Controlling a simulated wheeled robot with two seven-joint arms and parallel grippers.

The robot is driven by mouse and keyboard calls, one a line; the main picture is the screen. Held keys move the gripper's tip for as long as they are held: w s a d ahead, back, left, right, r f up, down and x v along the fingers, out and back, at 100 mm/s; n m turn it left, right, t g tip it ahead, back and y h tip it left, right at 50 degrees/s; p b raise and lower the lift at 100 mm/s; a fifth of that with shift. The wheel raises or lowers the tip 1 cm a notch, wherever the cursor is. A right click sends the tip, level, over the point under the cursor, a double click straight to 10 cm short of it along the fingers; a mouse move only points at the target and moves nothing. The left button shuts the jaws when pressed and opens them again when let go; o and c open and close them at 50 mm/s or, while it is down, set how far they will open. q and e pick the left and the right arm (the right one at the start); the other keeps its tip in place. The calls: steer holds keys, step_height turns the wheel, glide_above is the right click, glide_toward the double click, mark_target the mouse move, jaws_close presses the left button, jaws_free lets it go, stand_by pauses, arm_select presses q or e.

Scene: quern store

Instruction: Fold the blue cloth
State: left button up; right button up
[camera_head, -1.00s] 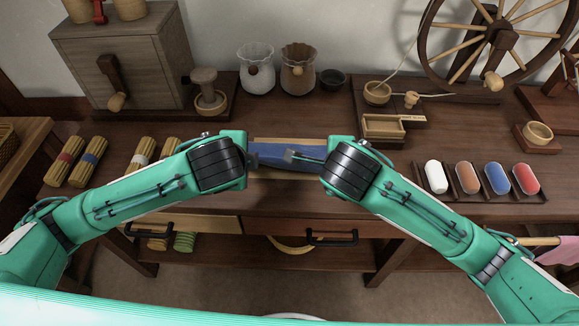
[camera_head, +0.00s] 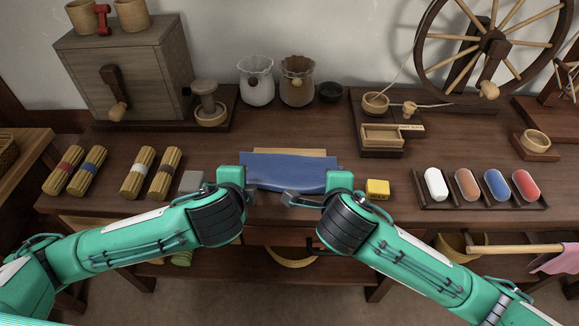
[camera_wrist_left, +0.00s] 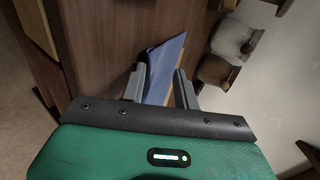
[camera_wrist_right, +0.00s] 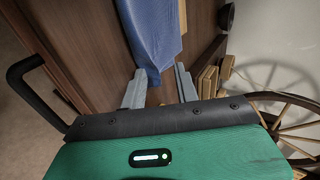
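The blue cloth (camera_head: 288,172) lies spread at the middle of the table's front, over a pale wooden board (camera_head: 290,152) whose back edge shows. My left gripper (camera_head: 250,191) is at the cloth's front left. In the left wrist view its fingers (camera_wrist_left: 160,85) are apart, with the cloth (camera_wrist_left: 163,62) showing beyond and between them. My right gripper (camera_head: 292,199) is at the front edge. In the right wrist view its fingers (camera_wrist_right: 160,88) are apart, and the cloth's narrow end (camera_wrist_right: 153,72) reaches between the tips. I see neither gripper closed on the cloth.
A yellow block (camera_head: 377,189) stands right of the cloth and a grey block (camera_head: 191,182) left. Several straw bundles (camera_head: 137,172) lie farther left. A tray (camera_head: 480,203) of coloured pieces is at right. Jars (camera_head: 256,83) stand behind; the table between is clear.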

arm_select(q)
steer(key=shift+o, duration=0.4)
arm_select(e)
steer(key=shift+o, duration=0.4)
arm_select(q)
steer(key=shift+r, duration=0.3)
arm_select(e)
steer(key=shift+r, duration=0.25)
arm_select(q)
step_height(320, 180, up, 8)
steer(key=s, duration=0.2)
steer(key=shift+r, duration=0.25)
arm_select(e)
step_height(320, 180, up, 8)
steer(key=s, duration=0.2)
steer(key=shift+r, duration=0.25)
